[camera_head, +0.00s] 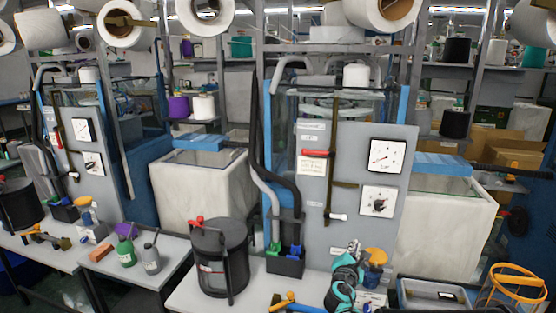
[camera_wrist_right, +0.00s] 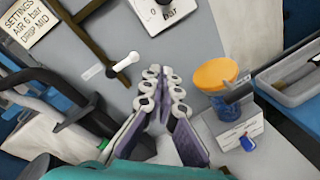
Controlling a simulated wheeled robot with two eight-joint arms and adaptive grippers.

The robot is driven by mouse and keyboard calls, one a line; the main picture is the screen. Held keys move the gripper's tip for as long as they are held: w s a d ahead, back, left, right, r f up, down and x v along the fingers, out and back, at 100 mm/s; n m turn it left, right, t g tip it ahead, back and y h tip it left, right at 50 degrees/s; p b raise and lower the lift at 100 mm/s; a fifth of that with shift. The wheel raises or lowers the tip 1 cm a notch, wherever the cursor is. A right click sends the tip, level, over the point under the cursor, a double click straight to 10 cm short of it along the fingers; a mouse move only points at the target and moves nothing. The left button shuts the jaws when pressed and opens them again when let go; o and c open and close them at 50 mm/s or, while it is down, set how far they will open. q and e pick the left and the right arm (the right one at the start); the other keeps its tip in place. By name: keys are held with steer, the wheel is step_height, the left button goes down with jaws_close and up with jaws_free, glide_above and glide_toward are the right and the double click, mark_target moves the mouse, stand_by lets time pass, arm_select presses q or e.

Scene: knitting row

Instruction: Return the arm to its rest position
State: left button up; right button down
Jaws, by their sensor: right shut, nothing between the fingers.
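My right gripper (camera_head: 350,254) is at the lower middle of the head view, in front of the grey control panel (camera_head: 310,240). Teal and black parts of my arm show below it. In the right wrist view my right gripper (camera_wrist_right: 161,74) has its two fingers close together, with nothing held between them. It points toward the panel, below a white-knobbed lever (camera_wrist_right: 124,64). An orange-topped container (camera_head: 376,256) stands just right of the gripper in the head view; it also shows in the wrist view (camera_wrist_right: 216,76). My left gripper is not in view.
A black lidded pot (camera_head: 220,258) stands on the bench left of the panel. A black holder with green and blue-handled items (camera_head: 285,263) is between them. A grey tray (camera_head: 434,295) lies to the right. White fabric-covered bins (camera_head: 203,190) flank the panel.

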steer(key=s+r+m+g+y, duration=0.15)
steer(key=s+m+g, duration=0.35)
steer(key=s+m, duration=1)
steer(key=s+a+f+m+g+y, duration=0.1)
steer(key=s+a+f+m, duration=0.1)
steer(key=s, duration=0.5)
steer(key=s+a+f+m+g+y, duration=0.1)
steer(key=s+a+f+m+y, duration=0.1)
steer(key=s, duration=0.6)
steer(key=s+a+f+m+g+y, duration=0.1)
steer(key=s+a+f+m+y, duration=0.1)
steer(key=s, duration=0.6)
steer(key=shift+s+a+m, duration=0.2)
steer(key=shift+a+m, duration=0.5)
steer(key=shift+a, duration=0.4)
